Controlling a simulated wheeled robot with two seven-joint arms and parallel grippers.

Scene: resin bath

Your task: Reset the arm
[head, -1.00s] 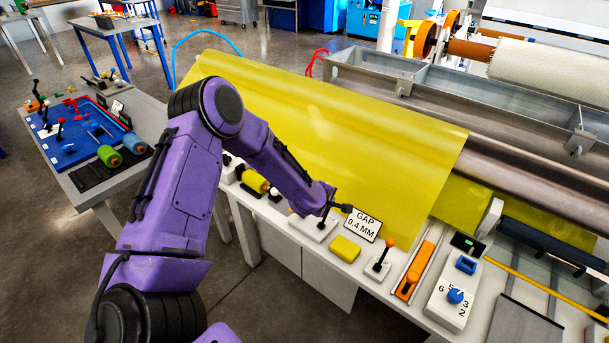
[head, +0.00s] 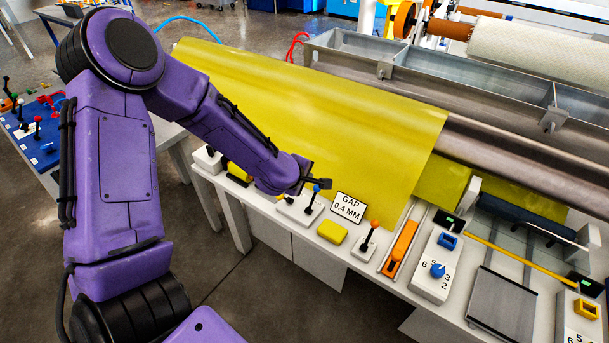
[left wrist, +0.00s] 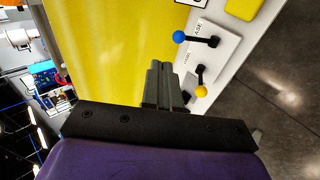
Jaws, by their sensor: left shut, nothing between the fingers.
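My left arm, purple, comes in from the left in the head view. Its black gripper (head: 319,184) is shut and empty, just above a small white lever panel (head: 293,209) at the table's edge. A blue-knobbed lever (head: 316,189) stands on that panel, close by the fingertips. In the left wrist view the shut fingers (left wrist: 160,85) point over the yellow sheet (left wrist: 110,45). There the blue-knobbed lever (left wrist: 179,37) and a yellow-knobbed lever (left wrist: 201,91) show beyond and beside the fingers. Nothing is held. My right gripper is not shown.
A "GAP 0.4 MM" sign (head: 348,208), a yellow block (head: 332,232) and an orange-knobbed lever (head: 372,232) stand to the right of the gripper. An orange slider (head: 401,243) and a blue dial (head: 438,271) lie farther right. The yellow sheet (head: 320,130) slopes up behind.

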